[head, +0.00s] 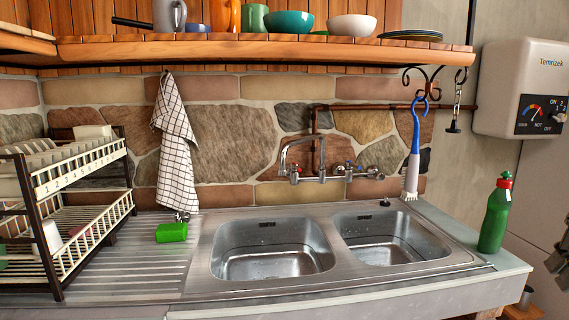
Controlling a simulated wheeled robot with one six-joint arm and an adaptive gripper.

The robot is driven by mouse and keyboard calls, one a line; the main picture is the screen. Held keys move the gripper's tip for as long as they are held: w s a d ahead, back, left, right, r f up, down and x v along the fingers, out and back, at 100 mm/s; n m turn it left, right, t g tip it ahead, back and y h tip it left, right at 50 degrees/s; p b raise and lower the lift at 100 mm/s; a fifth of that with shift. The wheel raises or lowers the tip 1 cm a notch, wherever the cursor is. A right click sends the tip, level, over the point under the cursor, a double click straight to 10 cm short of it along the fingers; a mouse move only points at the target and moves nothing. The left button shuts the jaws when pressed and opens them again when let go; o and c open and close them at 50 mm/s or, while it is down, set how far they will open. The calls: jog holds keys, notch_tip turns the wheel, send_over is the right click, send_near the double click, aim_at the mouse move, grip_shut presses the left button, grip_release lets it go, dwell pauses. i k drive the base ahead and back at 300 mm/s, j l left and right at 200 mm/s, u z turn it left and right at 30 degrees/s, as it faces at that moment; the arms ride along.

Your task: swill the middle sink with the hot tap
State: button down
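Two steel basins show side by side in the counter: a left basin (272,262) and a right basin (392,252). I see no third basin between them, so which one is the middle sink is unclear. Both look empty, and no running water shows. A chrome tap with an arched spout (300,142) is on the stone wall behind them. A red-marked knob (294,173) is at its left, and blue-marked fittings (348,167) are at its right. Grey jointed parts at the right edge look like my gripper (557,268), cut off by the frame and away from the taps.
A green bottle (494,218) stands at right. A brush (412,165) and checked towel (175,140) hang below a crockery-laden shelf (240,48). A water heater (508,85) is upper right.

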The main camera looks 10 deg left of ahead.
aim_at(294, 166)
jog(key=i+j+u, duration=0.1)
jog(key=u, duration=0.25)
jog(key=i+u, duration=0.15)
jog(key=u, duration=0.2)
jog(key=i+u, duration=0.15)
jog(key=u, duration=0.25)
